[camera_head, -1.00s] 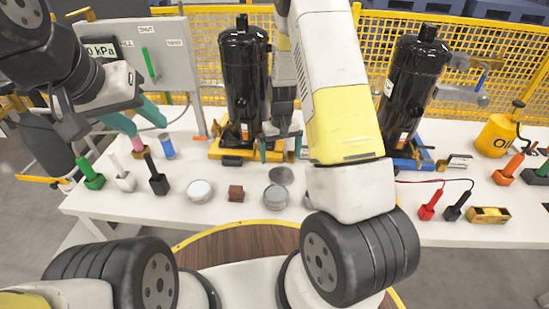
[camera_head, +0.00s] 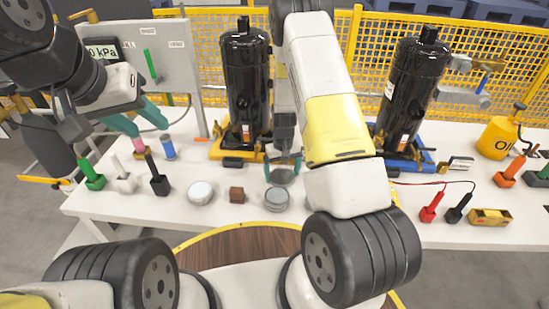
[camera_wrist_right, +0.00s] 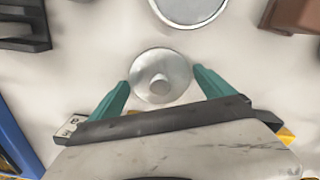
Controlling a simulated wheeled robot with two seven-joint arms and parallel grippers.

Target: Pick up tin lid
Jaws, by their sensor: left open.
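The tin lid (camera_head: 283,177) is a flat grey disc lying on the white table, behind a round grey tin (camera_head: 277,199). In the right wrist view the lid (camera_wrist_right: 160,74) shows a small round knob at its centre. My right gripper (camera_head: 283,160) points down over the lid. Its teal fingers (camera_wrist_right: 158,88) are apart, one on each side of the lid, with visible gaps, so it is open and empty. The tin (camera_wrist_right: 190,8) shows at the top of that view. My left gripper (camera_head: 138,122) is open, at the left near a pink-topped item (camera_head: 138,146).
A brown block (camera_head: 236,195) and a white round tin (camera_head: 201,192) lie left of the grey tin. A black compressor (camera_head: 245,85) stands behind the lid, another (camera_head: 410,90) to the right. Red (camera_head: 431,207) and black (camera_head: 457,208) probes lie at the right.

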